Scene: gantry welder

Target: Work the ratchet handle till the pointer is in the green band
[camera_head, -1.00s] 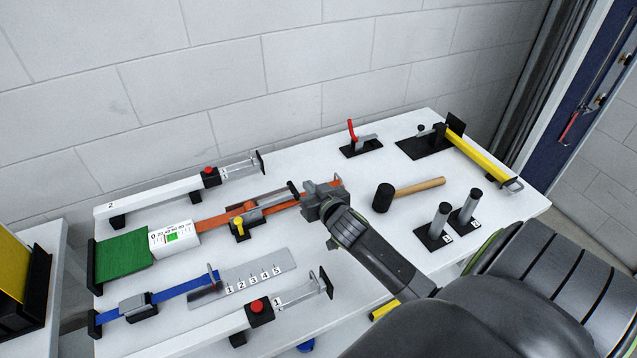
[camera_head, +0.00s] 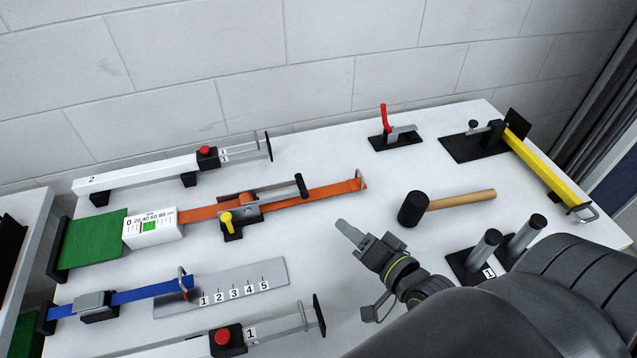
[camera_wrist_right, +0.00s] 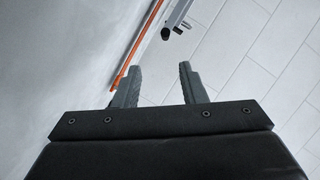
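The ratchet (camera_head: 240,208) sits on an orange strap (camera_head: 330,192) on the white table, with a yellow lever (camera_head: 227,221) at its front. Its grey handle ends in a black grip (camera_head: 301,186) and lies low along the strap, pointing right. The white gauge box (camera_head: 152,229) at the strap's left end shows a 0 to 80 scale and a green band (camera_head: 149,226). The pointer is too small to place surely. My right gripper (camera_head: 352,235) is in front and right of the handle, apart from it. In the wrist view its fingers (camera_wrist_right: 160,75) are spread and empty. My left gripper is out of view.
A red-handled clamp (camera_head: 392,133) is at the back. A numbered plate (camera_head: 235,290) and a blue strap (camera_head: 150,291) lie in front of the ratchet.

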